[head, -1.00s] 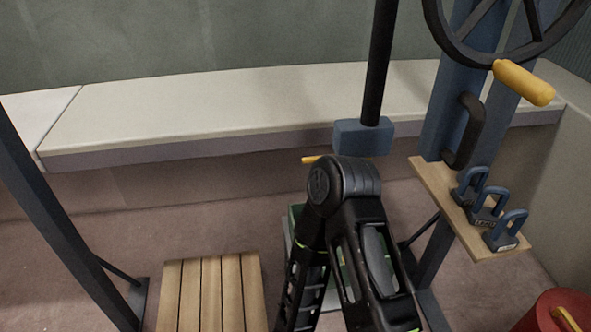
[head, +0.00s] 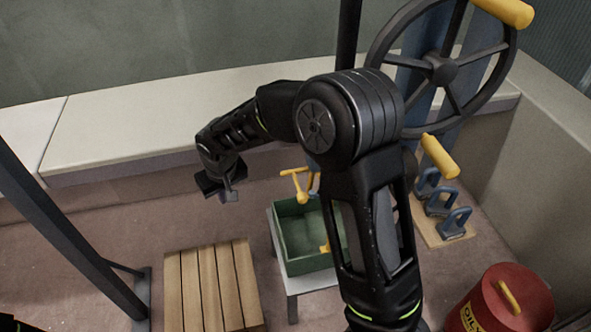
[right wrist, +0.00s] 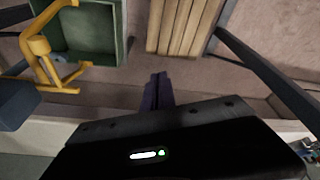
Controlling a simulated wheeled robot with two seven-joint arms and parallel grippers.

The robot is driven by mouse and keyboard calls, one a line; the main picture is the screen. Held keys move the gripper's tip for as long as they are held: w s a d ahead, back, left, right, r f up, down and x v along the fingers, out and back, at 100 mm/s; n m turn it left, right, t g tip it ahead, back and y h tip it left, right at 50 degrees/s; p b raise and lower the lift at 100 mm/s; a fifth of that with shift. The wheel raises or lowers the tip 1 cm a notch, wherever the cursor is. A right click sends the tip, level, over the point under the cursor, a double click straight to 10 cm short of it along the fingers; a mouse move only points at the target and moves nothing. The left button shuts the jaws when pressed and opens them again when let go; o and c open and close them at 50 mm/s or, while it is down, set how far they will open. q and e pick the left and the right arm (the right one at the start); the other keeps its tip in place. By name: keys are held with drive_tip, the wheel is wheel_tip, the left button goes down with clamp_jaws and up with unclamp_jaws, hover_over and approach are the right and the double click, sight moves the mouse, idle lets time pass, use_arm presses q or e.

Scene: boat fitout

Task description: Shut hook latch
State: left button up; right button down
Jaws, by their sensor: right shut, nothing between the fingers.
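A yellow hooked piece (head: 298,186), which looks like the hook latch, shows just above the rear of a green box in the head view. In the right wrist view this yellow piece (right wrist: 42,62) looks like a bent frame beside a dark blue block (right wrist: 14,104). I cannot tell whether the latch is open or shut. My right gripper (head: 230,194) is shut and empty, in the air to the left of the yellow piece and apart from it. Its closed fingers (right wrist: 158,84) point over bare floor in the right wrist view.
The green box (head: 306,262) stands on a grey stand. A slatted wooden platform (head: 212,285) lies left of it. A black wheel (head: 442,70), blue padlocks (head: 440,203) on a board and a red oil can (head: 502,300) are at right. A pale bench (head: 150,130) runs behind.

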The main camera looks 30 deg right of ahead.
sight(300, 197)
use_arm(q)
drive_tip(key=shift+r, duration=0.45)
use_arm(e)
drive_tip(key=s+d+r+m+g+h, duration=0.4)
drive_tip(key=d+r, duration=0.5)
drive_tip(key=d, duration=0.3)
drive_tip(key=shift+s+r, duration=0.25)
drive_tip(key=shift+s, duration=0.45)
drive_tip(key=shift+f, duration=0.1)
drive_tip(key=p+x, duration=0.2)
drive_tip(key=x, duration=1.2)
drive_tip(key=shift+w+d, duration=0.1)
drive_tip(key=shift+d, duration=0.05)
use_arm(q)
drive_tip(key=shift+s+r, duration=0.2)
drive_tip(key=shift+r, duration=0.9)
